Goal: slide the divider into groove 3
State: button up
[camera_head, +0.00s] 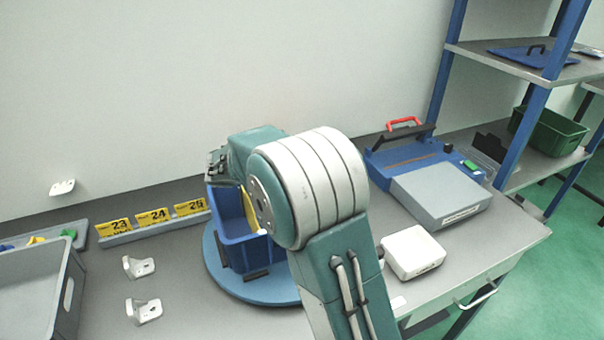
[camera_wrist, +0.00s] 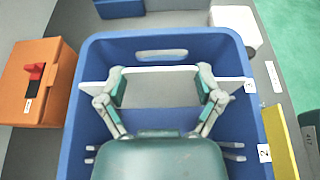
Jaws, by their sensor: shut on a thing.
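In the wrist view my gripper (camera_wrist: 160,84) is shut on a white divider (camera_wrist: 160,92), with a finger toward each end. The divider lies across the blue bin (camera_wrist: 78,125), its ends reaching the left and right walls near a small label (camera_wrist: 250,86) that I cannot read clearly. A label reading 2 (camera_wrist: 264,153) sits nearer on the right wall. Pale groove marks show on both walls near it. I cannot tell whether the divider's ends sit in a groove or above it. In the head view the bin (camera_head: 231,224) stands on a blue round base (camera_head: 262,291); my arm hides the divider.
An orange box (camera_wrist: 28,80) with a red switch is left of the bin in the wrist view. A white box (camera_head: 412,252) and a grey-lidded blue case (camera_head: 440,193) stand right. Small white brackets (camera_head: 143,310) and a grey crate (camera_head: 65,285) are left.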

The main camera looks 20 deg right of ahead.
jog(key=shift+f, duration=1.5)
jog(key=o, duration=1.1)
jog(key=v, duration=1.2)
jog(key=shift+w+f, duration=0.1)
jog(key=shift+f, duration=0.05)
